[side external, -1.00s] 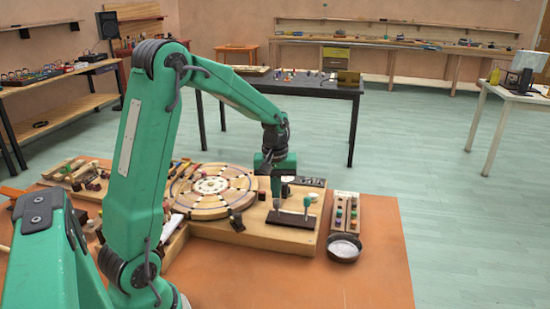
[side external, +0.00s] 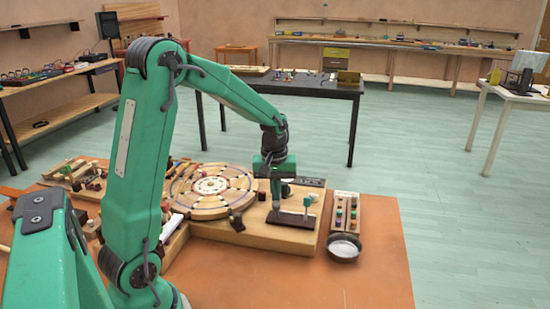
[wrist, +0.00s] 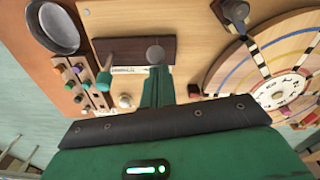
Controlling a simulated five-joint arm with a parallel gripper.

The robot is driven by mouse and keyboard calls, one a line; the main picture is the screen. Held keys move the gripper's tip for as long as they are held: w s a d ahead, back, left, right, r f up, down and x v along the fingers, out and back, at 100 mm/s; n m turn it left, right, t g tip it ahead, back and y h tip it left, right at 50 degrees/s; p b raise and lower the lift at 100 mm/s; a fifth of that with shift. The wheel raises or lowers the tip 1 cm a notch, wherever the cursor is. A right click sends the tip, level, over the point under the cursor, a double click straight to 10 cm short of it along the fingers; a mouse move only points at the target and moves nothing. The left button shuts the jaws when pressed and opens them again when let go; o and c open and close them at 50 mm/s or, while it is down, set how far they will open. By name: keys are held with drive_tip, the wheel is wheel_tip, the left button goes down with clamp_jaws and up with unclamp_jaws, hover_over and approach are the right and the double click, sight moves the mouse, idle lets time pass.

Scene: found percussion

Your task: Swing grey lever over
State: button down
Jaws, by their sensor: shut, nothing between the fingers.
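The grey lever shows as a round grey knob (wrist: 155,55) over a dark base plate (wrist: 128,46) in the wrist view. In the side view the knob (side external: 276,205) is small, at the left end of the plate (side external: 296,219). A second lever with a teal knob (wrist: 104,80) stands on the same plate; it also shows in the side view (side external: 307,202). My gripper (wrist: 157,80) is shut and empty, its green fingers pointing at the grey knob. In the side view my gripper (side external: 276,192) is just above the knob. I cannot tell whether they touch.
A round striped wooden disc (side external: 212,188) lies left of the levers on the same wooden board. A block with coloured pegs (side external: 344,212) and a metal bowl (side external: 344,247) stand to the right. The orange table (side external: 300,280) is bare at the front.

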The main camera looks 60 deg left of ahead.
drive_tip(key=shift+s+d+f, duration=0.15)
drive_tip(key=shift+d+f, duration=0.05)
drive_tip(key=shift+f, duration=0.15)
drive_tip(key=shift+w+a, duration=0.35)
drive_tip(key=shift+a, duration=0.05)
drive_tip(key=shift+w, duration=0.1)
drive_tip(key=shift+a+r, duration=0.1)
drive_tip(key=shift+a, duration=0.1)
wheel_tip(320, 180, up, 11)
drive_tip(key=a, duration=0.2)
drive_tip(key=shift+w+a, duration=0.25)
drive_tip(key=shift+w, duration=0.2)
drive_tip(key=shift+r, duration=0.1)
